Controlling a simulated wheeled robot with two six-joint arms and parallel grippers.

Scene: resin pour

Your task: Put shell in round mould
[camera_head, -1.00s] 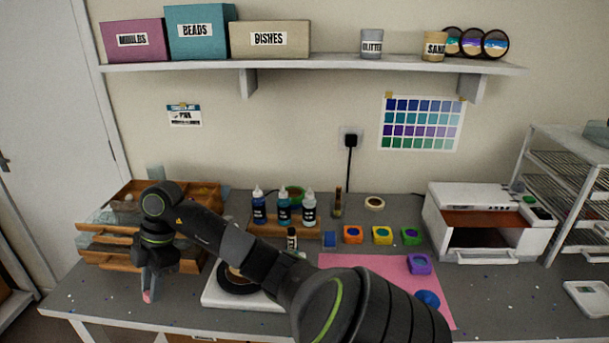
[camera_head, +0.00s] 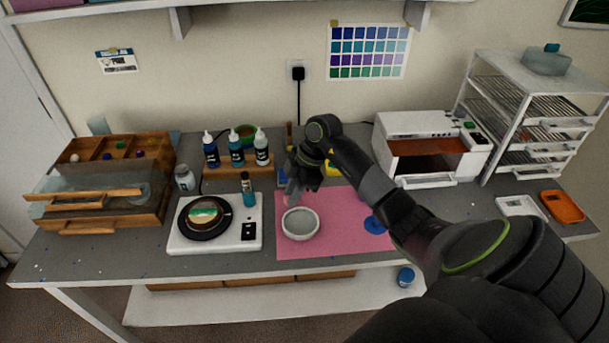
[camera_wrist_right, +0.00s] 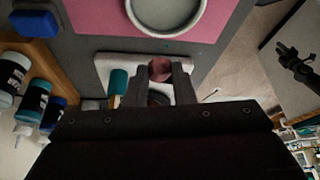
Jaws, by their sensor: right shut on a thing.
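My right gripper (camera_head: 291,193) reaches in over the pink mat and points down, just above the left back rim of a round pale mould (camera_head: 301,222). In the right wrist view the gripper (camera_wrist_right: 161,75) is shut on a small pinkish-brown shell (camera_wrist_right: 160,69), held between the fingertips. The mould's rim also shows at the top of that view (camera_wrist_right: 189,31), apart from the shell. The mould looks filled with something grey. In the head view the shell is tiny and hard to make out. My left gripper does not show clearly in either view.
The pink mat (camera_head: 345,232) has a blue round piece (camera_head: 375,225) on it. A white scale (camera_head: 238,240) with a black disc stands left of the mould. Bottles (camera_head: 236,150) stand behind. A white oven (camera_head: 426,135) stands at right, wooden drawers (camera_head: 155,197) at left.

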